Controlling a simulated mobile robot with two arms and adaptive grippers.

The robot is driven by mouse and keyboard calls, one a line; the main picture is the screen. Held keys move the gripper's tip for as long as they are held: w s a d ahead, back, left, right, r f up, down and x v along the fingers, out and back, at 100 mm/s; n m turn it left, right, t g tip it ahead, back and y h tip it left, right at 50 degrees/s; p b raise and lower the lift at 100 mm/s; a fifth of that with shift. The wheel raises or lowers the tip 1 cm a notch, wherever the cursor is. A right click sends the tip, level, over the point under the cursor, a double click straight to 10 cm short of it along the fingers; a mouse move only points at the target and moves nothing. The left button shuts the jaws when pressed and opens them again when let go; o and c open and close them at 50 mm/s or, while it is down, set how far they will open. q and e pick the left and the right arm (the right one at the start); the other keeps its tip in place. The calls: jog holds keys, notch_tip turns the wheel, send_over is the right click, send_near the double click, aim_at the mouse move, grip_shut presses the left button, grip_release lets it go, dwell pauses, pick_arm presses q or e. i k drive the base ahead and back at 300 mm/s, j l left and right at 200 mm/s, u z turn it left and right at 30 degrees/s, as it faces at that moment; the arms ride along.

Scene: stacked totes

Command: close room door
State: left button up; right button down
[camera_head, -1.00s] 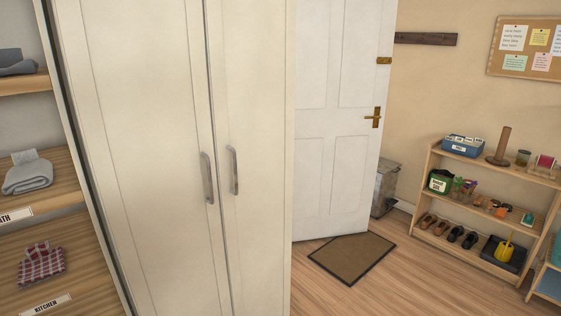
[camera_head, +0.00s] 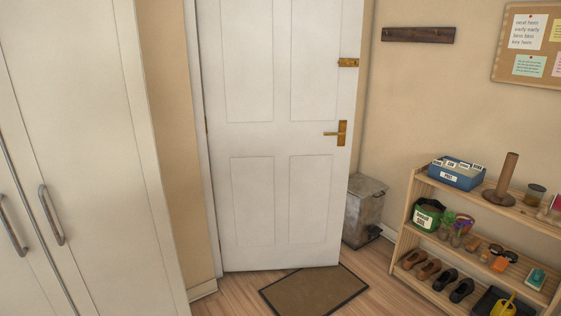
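The white panelled room door (camera_head: 273,140) stands in the middle of the head view, hinged on its left side. It appears ajar: its right edge stands out over the doormat, with wall visible beyond it. A brass lever handle (camera_head: 336,133) sits near its right edge, and a brass latch (camera_head: 348,62) is above it. Neither of my grippers is in view, and nothing touches the door.
A brown doormat (camera_head: 313,292) lies at the door's foot. A metal bin (camera_head: 364,210) stands right of the door. A wooden shoe rack (camera_head: 400,245) is at the right. A tall white wardrobe (camera_head: 95,130) fills the left. Wooden floor shows between wardrobe and rack.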

aim_at(273, 81)
jog(key=i+l, duration=0.45)
jog(key=i+l+u, duration=0.1)
jog(key=i+l, duration=0.75)
jog(key=l, duration=0.25)
